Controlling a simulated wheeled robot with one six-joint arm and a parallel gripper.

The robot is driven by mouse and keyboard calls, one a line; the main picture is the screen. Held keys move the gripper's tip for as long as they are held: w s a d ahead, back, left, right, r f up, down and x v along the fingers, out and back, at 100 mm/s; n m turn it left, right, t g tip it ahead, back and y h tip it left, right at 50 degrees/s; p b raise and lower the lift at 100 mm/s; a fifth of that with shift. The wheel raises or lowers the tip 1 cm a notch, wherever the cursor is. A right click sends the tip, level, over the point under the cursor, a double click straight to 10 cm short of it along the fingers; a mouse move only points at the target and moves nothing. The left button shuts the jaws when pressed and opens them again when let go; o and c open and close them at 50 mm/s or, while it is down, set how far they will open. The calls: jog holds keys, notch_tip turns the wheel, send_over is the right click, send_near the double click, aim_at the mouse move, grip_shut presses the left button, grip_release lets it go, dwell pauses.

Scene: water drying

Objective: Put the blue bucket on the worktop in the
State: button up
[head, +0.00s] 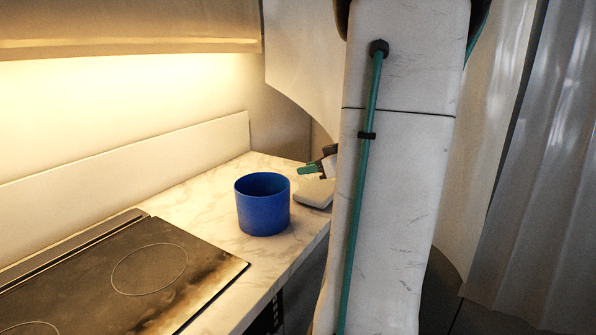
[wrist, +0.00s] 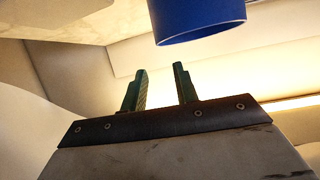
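The blue bucket (head: 262,208) stands upright on the pale marbled worktop (head: 190,205), to the right of the cooktop. It also shows in the wrist view (wrist: 200,18), cut off by the top edge. My gripper (head: 308,169) is behind and to the right of the bucket in the head view, partly hidden by my arm. In the wrist view its two green fingers (wrist: 160,72) stand apart with nothing between them. The bucket is beyond the fingertips, towards the upper right, and a gap shows between them.
A black cooktop (head: 120,275) with worn patches fills the worktop's near left. A low backsplash (head: 130,165) runs along the wall. Light curtains (head: 535,180) hang at the right.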

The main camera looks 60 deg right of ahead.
jog(key=w+a+r+n+g+y, duration=0.1)
jog(key=a+g+y, duration=0.2)
jog(key=a, duration=0.9)
jog(key=w+a+r+n+g+y, duration=0.1)
jog(key=w+a+g+y, duration=0.15)
jog(key=a, duration=0.95)
jog(key=s+a+f+m+g+h, duration=0.1)
jog(key=s+a+g+h, duration=0.4)
jog(key=s+a, duration=0.8)
jog(key=shift+s+a+f+m+g+h, duration=0.15)
jog(key=shift+s+f+m+g+h, duration=0.25)
jog(key=shift+s+g, duration=0.6)
jog(key=shift+s+t, duration=0.25)
